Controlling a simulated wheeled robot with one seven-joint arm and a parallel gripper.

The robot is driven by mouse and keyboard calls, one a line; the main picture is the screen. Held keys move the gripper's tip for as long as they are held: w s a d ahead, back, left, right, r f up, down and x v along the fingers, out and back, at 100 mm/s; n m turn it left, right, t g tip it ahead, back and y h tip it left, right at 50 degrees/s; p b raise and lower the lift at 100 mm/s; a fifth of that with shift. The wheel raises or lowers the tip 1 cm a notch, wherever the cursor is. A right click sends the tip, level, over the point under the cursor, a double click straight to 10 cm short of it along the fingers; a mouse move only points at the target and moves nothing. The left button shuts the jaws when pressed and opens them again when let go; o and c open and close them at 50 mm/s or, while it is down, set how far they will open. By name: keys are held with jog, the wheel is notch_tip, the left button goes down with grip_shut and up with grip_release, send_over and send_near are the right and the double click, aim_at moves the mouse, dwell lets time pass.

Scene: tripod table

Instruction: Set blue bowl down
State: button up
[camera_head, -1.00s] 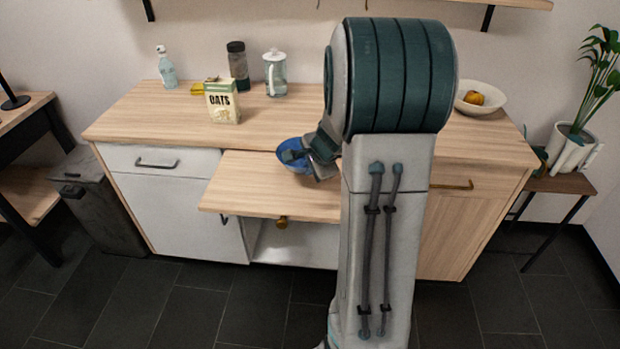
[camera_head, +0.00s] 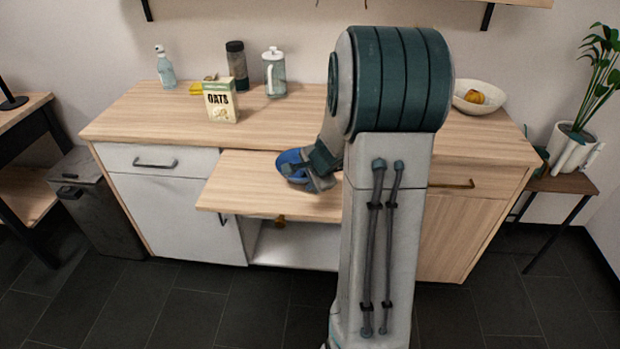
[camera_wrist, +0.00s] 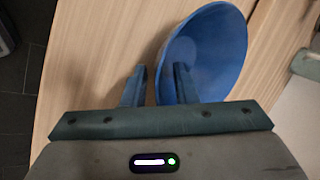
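My gripper (camera_head: 308,176) is at the bowl's right front side. In the wrist view, the bowl (camera_wrist: 215,50) shows its inside. My gripper (camera_wrist: 159,78) straddles the near rim, with the right finger inside the bowl and the left finger outside. A strip of wood shows between the left finger and the bowl, so the fingers are open. The bowl's right side is partly hidden by my gripper in the head view.
The board's left part is clear.

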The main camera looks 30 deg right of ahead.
jog(key=shift+r, duration=0.1)
jog(key=p+v, duration=0.3)
jog(key=v, duration=0.9)
jog(key=s+a+r+n+g+y, duration=0.1)
jog(key=s+a+n, duration=0.1)
jog(key=a+n, duration=0.25)
jog(key=s+a+r+n, duration=0.2)
jog(key=a+n, duration=0.1)
jog(key=a, duration=0.3)
jog(key=s+a+n+g, duration=0.1)
jog(key=s+a+n, duration=0.2)
jog(key=s+n, duration=0.2)
jog(key=s+a+n+g+h, duration=0.1)
jog(key=s+a+n+g, duration=0.1)
jog(key=s+a+n, duration=0.2)
jog(key=s+n, duration=0.1)
jog(key=s, duration=0.2)
jog(key=shift+s+r, duration=0.2)
jog(key=shift+s, duration=0.1)
jog(key=shift+w, duration=0.1)
jog(key=shift+d, duration=0.15)
